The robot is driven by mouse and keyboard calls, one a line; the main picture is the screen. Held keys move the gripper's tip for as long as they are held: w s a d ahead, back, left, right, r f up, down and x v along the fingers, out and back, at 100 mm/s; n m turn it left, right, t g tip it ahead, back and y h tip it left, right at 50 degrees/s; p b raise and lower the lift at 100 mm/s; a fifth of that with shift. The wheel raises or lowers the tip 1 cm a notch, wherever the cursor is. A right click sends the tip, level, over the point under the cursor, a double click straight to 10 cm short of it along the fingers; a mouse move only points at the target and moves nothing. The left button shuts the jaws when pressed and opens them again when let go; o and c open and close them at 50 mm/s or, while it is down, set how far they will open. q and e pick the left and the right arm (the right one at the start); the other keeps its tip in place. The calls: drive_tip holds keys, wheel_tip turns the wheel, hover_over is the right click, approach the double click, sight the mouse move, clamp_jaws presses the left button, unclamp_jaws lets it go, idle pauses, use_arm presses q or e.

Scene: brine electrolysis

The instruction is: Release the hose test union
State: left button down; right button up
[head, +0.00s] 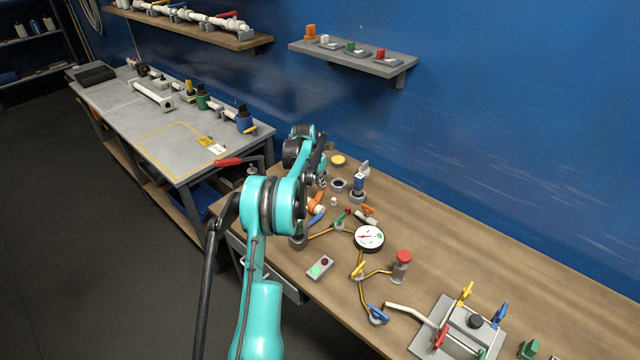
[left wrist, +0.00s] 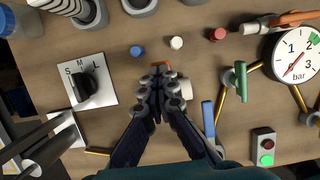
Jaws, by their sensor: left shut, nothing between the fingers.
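My left gripper (left wrist: 155,78) is shut and empty, reaching over the wooden bench. In the left wrist view, an orange and white fitting (left wrist: 187,89) lies at the fingertips, partly hidden by them. I cannot tell whether the fingers touch it, nor whether it is the hose test union. In the head view, an orange part (head: 316,202) shows at the gripper, mostly hidden by my arm. A second orange and white fitting (left wrist: 290,19) lies by the pressure gauge (left wrist: 296,55); the gauge also shows in the head view (head: 369,237). My right gripper is in neither view.
A blue lever (left wrist: 208,118) and a green lever (left wrist: 240,80) stand right of the fingers. An S-M-L selector (left wrist: 83,85) is to the left. Blue, white and red caps lie just beyond. A button box (head: 320,267) sits near the bench's front edge.

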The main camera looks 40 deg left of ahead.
use_arm(q)
drive_tip(key=shift+w+d+f, duration=0.1)
drive_tip(key=shift+w+d, duration=0.1)
drive_tip(key=shift+w, duration=0.1)
idle(0.4)
